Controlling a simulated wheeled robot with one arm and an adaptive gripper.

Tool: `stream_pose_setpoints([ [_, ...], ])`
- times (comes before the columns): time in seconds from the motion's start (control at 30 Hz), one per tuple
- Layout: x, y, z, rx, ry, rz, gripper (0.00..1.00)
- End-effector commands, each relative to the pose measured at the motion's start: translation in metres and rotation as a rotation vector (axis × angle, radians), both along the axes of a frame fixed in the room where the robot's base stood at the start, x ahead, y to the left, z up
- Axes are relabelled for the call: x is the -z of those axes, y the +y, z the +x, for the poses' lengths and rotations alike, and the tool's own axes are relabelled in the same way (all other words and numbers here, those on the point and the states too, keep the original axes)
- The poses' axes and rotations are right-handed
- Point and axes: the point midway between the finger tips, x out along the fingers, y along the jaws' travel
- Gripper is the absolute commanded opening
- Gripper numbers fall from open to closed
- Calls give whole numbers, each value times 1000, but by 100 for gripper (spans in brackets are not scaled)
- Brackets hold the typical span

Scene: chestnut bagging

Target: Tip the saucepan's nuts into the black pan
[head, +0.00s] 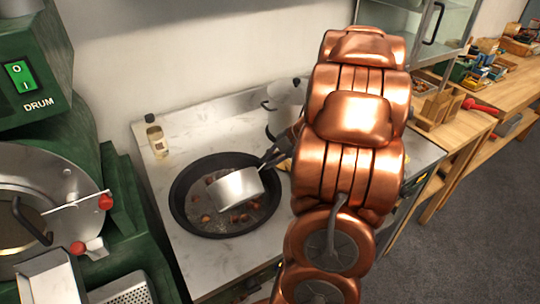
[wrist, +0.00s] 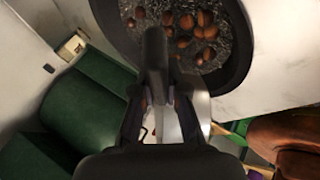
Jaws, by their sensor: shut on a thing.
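The silver saucepan (head: 238,187) is held tilted over the black pan (head: 181,216), with its outer wall showing; I cannot see inside it. Several brown chestnuts (head: 206,218) lie in the black pan around the saucepan. In the wrist view the chestnuts (wrist: 205,33) also show inside the black pan (wrist: 238,50). My gripper (head: 277,150) is shut on the saucepan's dark handle (wrist: 155,50) and is partly hidden by my arm in the head view. The fingers (wrist: 158,105) sit on both sides of the handle in the wrist view.
A small bottle (head: 156,138) stands at the back left of the white counter (head: 190,262). A pot (head: 285,95) stands behind the black pan. The green drum machine (head: 60,130) is close on the left. A wooden workbench (head: 485,115) with items is on the right.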

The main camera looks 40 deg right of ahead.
Motion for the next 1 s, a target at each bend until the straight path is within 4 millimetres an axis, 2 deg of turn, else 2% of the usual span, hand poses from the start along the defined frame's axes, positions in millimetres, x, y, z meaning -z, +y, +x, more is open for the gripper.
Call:
stream_pose_setpoints([
  [1.0, 15, -3, 12, 0, 192, 49, 0],
])
